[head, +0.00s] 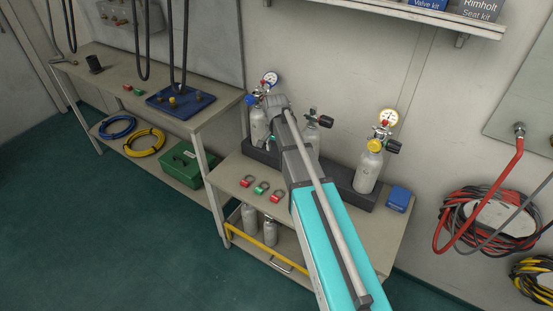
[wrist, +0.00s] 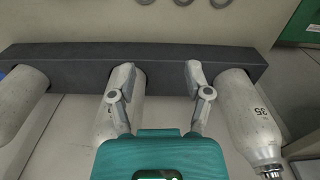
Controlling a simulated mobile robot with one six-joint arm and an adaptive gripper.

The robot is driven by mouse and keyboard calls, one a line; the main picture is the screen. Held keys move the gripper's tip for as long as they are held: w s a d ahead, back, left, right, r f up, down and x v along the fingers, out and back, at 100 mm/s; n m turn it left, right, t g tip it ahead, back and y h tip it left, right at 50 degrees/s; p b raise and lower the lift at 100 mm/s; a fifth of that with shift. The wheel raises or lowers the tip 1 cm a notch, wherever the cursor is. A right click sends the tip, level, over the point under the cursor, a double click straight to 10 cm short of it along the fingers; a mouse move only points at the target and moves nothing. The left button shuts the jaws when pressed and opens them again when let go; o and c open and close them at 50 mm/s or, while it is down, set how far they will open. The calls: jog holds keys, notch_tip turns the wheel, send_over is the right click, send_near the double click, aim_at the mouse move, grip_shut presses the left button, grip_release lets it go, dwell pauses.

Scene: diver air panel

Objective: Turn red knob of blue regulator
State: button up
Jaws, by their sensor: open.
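The blue regulator (head: 252,99) sits on top of the left grey cylinder (head: 258,126) on the cart, with a round gauge (head: 270,79) above it. My arm hides its right side, and I cannot make out its red knob. In the wrist view its cylinder (wrist: 245,115) stands at the right, its top cut off by the lower edge. My gripper (wrist: 157,75) is open, two fingers apart with nothing between them. It is over the dark rack, the left finger in front of the middle cylinder (wrist: 108,122). In the head view my arm mostly hides the gripper.
The dark rack (head: 342,188) holds the cylinders. Padlocks (head: 262,187) and a blue box (head: 398,199) lie on the cart. A workbench (head: 205,110) stands at left.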

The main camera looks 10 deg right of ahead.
jog(key=shift+s+f+n+b, duration=0.3)
jog(key=shift+s+f+b, duration=0.1)
jog(key=shift+s+f, duration=0.3)
jog(key=s+n, duration=0.7)
jog(key=s, duration=1.2)
jog(key=shift+s, duration=0.3)
